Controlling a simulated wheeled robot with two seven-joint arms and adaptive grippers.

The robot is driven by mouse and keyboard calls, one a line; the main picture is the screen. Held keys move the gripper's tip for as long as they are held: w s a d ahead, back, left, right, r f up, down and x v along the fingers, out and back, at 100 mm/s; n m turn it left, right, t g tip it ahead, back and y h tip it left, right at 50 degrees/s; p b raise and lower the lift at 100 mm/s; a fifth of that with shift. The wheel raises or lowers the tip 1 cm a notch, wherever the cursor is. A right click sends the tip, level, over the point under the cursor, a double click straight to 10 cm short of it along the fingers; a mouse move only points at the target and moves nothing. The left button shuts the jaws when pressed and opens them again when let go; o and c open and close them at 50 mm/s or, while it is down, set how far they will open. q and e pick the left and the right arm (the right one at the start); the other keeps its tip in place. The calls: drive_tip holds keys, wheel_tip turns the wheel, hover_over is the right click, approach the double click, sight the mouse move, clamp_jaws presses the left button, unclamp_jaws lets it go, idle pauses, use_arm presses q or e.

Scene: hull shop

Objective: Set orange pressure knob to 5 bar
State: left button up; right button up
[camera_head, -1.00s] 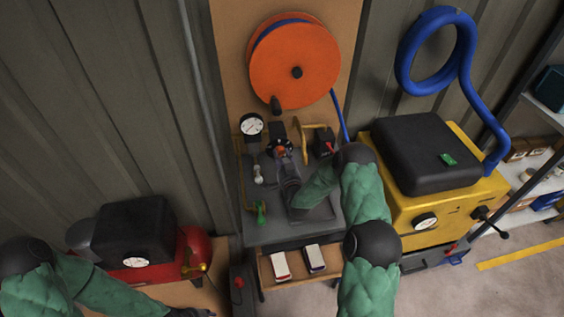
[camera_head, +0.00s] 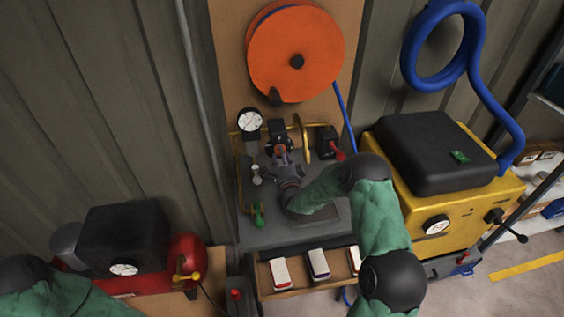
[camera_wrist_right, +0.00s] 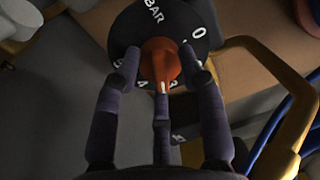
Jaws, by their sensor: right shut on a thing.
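The orange pressure knob (camera_wrist_right: 158,60) sits on a black round dial (camera_wrist_right: 128,28) marked BAR, with a 0 at upper right and a 4 at lower left. My right gripper (camera_wrist_right: 160,72) is shut on the knob, with a finger on either side and a third finger below. A white mark on the knob's tip points down, a little right of the 4; some numerals are hidden by the fingers. In the head view my right gripper (camera_head: 283,158) reaches the dial from below and mostly covers the knob. My left gripper is outside the view.
A white gauge (camera_head: 250,120) stands left of the dial. A brass pipe (camera_head: 303,138) and a black box with a red lever (camera_head: 328,143) are to its right. A green-handled valve (camera_head: 258,214) is at lower left. A yellow machine (camera_head: 440,210) stands right of my arm.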

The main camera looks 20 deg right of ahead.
drive_tip(key=m+b, duration=0.1)
drive_tip(key=m, duration=0.1)
drive_tip(key=m+b, duration=0.4)
drive_tip(key=shift+a+f, duration=0.25)
drive_tip(key=shift+f, duration=0.1)
drive_tip(key=m+b, duration=0.2)
drive_tip(key=m, duration=0.1)
drive_tip(key=shift+h, duration=0.3)
drive_tip(key=m, duration=0.5)
drive_tip(key=r+m+b, duration=0.1)
drive_tip(key=m, duration=0.2)
drive_tip(key=shift+m+g, duration=0.3)
drive_tip(key=shift+g, duration=0.1)
drive_tip(key=shift+d, duration=0.1)
drive_tip(key=o, duration=1.1)
drive_tip(key=shift+w, duration=0.1)
drive_tip(key=shift+o, duration=0.2)
